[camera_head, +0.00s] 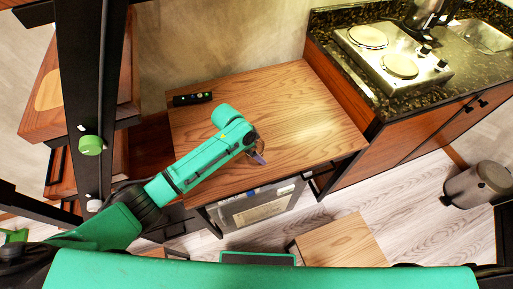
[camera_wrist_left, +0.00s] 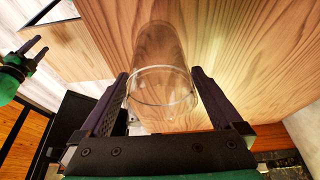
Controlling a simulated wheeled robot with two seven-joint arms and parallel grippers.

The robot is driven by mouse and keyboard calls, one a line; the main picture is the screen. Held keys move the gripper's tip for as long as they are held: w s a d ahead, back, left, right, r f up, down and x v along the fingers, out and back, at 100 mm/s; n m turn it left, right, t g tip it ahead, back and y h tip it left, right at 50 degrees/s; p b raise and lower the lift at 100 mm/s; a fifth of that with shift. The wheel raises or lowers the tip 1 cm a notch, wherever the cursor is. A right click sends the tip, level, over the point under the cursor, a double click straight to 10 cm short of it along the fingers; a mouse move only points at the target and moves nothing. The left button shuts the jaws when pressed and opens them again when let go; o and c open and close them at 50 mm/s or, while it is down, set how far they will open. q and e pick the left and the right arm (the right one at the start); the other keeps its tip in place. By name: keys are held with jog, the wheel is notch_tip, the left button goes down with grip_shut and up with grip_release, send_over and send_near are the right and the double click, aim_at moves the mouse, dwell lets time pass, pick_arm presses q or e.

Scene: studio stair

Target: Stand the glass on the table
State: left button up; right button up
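The glass (camera_wrist_left: 160,92) is a clear tumbler between the two dark fingers of my left gripper (camera_wrist_left: 160,78) in the left wrist view. Its round rim is towards the camera, and its body runs away towards the wood. The fingers appear to touch its sides. In the head view my left gripper (camera_head: 259,153) is over the wooden table (camera_head: 305,120), and the glass is hard to make out there. I cannot tell whether it touches the tabletop. My right gripper (camera_wrist_left: 34,51) shows at the left of the left wrist view, its fingers apart and empty.
A dark remote-like object (camera_head: 192,98) lies at the table's back left corner. The tabletop right of my gripper is clear. A granite counter with a two-plate stove (camera_head: 395,60) adjoins on the right. A wooden stool (camera_head: 340,243) and a grey bin (camera_head: 478,184) stand on the floor.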

pick_arm(q)
jog(key=shift+r, duration=0.25)
pick_arm(e)
jog(key=shift+r, duration=0.15)
pick_arm(q)
jog(key=v, duration=1.2)
pick_arm(e)
jog(key=shift+a+f, duration=0.2)
jog(key=shift+f, duration=0.05)
pick_arm(q)
jog(key=shift+f, duration=0.1)
